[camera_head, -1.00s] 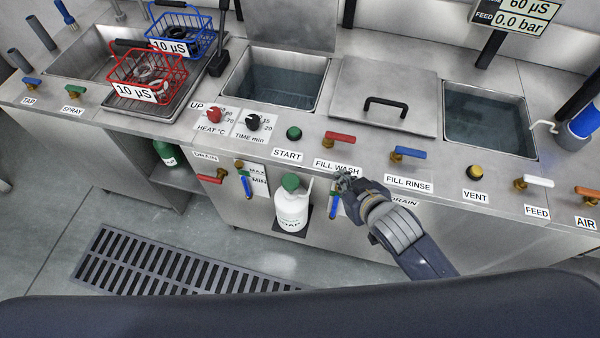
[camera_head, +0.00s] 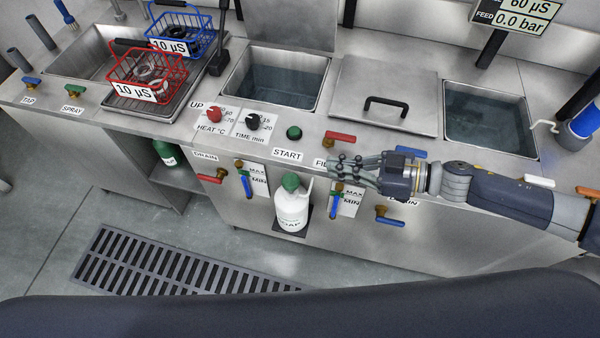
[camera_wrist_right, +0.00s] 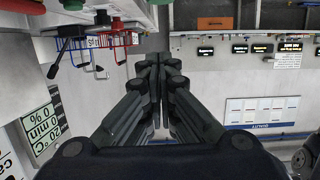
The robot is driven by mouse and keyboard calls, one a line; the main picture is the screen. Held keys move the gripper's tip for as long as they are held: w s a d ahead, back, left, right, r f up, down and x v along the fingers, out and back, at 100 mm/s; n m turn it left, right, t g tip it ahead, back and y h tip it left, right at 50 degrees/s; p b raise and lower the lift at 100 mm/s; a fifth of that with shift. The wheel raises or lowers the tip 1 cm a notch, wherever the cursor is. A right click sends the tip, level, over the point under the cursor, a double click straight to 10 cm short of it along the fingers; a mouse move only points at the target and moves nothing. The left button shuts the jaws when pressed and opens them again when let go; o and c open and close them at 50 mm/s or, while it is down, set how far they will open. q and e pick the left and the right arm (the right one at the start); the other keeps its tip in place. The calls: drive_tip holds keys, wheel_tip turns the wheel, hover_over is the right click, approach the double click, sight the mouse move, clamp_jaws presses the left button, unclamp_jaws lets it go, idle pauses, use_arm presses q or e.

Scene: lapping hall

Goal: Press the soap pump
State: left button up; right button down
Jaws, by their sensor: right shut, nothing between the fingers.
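The soap bottle (camera_head: 291,209) is white with a green pump top (camera_head: 290,182). It stands upright on a small dark shelf at the front of the counter, below the START label. My right gripper (camera_head: 334,166) is shut and empty. In the head view it points left in front of the counter edge, to the right of and above the pump, apart from it. In the right wrist view its closed fingers (camera_wrist_right: 157,65) fill the middle, and the soap bottle is not seen there. My left gripper is not in view.
The counter front carries a red drain handle (camera_head: 210,179), blue valve handles (camera_head: 382,217) and level gauges close to the bottle. On top are a red basket (camera_head: 148,75), a blue basket (camera_head: 181,36) and a lidded tank (camera_head: 384,95). A floor grate (camera_head: 180,275) lies below.

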drive_tip(key=shift+s+d+g, duration=0.3)
drive_tip(key=shift+d, duration=0.1)
drive_tip(key=p, duration=0.2)
hover_over(298, 182)
wheel_tip(298, 182, down, 2)
drive_tip(key=shift+f, duration=0.2)
wheel_tip(298, 182, down, 3)
drive_tip(key=shift+d+r, duration=0.1)
drive_tip(key=shift+d, duration=0.05)
drive_tip(key=shift+f, duration=0.6)
drive_tip(key=shift+f, duration=0.15)
